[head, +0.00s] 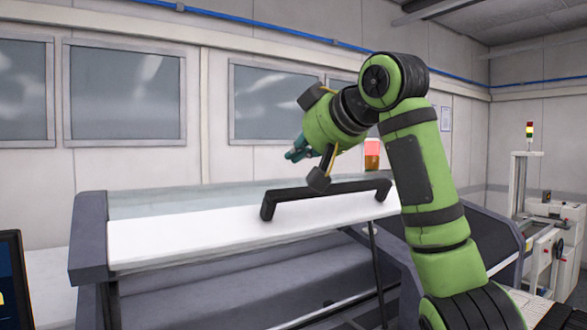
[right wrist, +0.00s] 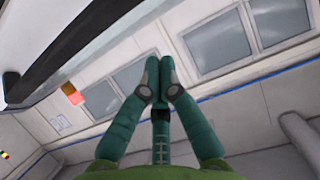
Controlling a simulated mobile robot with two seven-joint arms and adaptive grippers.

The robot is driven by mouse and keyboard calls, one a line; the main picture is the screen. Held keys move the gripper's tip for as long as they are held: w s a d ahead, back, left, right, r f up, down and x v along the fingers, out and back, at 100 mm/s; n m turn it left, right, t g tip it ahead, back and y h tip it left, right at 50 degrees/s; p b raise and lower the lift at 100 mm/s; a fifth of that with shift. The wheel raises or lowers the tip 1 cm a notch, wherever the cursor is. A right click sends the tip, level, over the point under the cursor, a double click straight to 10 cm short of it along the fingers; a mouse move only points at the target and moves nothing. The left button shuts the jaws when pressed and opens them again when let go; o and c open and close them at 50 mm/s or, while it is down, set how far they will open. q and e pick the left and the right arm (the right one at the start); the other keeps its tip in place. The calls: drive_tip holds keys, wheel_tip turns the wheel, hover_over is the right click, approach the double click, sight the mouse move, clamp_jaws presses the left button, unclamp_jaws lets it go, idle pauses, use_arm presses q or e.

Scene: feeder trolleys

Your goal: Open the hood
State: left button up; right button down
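The hood (head: 180,238) is a long white panel with grey ends, and a space with grey surfaces shows below its front edge. A black bar handle (head: 335,189) runs along its right half. My right gripper (head: 292,155) is above and behind the handle, apart from it, with its teal fingers pointing left. In the right wrist view, the fingers (right wrist: 159,62) come together at their tips with nothing seen between them. A dark bar, which looks like the handle (right wrist: 85,48), crosses the upper left there, clear of the fingers. My left gripper is not in view.
A red-orange lamp (head: 372,152) stands behind the hood, near my right arm. A thin dark strut (head: 376,270) stands below the hood. A machine with a signal tower (head: 529,131) is at the far right. A dark screen (head: 12,280) is at the lower left.

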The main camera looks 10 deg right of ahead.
sight(291, 188)
drive_tip(key=p+x, duration=0.1)
drive_tip(key=x, duration=0.1)
drive_tip(key=p+x, duration=0.1)
drive_tip(key=x, duration=0.1)
drive_tip(key=p+x, duration=0.1)
drive_tip(key=x, duration=0.1)
drive_tip(key=shift+a+r, duration=0.1)
drive_tip(key=shift+r, duration=0.2)
drive_tip(key=shift+s+d+f, duration=0.2)
drive_tip(key=shift+s+f, duration=0.2)
drive_tip(key=shift+s, duration=0.05)
drive_tip(key=shift+s+d+f, duration=0.2)
drive_tip(key=shift+s+f, duration=0.2)
drive_tip(key=shift+f, duration=0.05)
drive_tip(key=shift+s+d+f+p, duration=0.3)
drive_tip(key=shift+s+p, duration=0.1)
drive_tip(key=shift+s, duration=0.3)
drive_tip(key=shift+f, duration=0.1)
drive_tip(key=shift+a, duration=0.1)
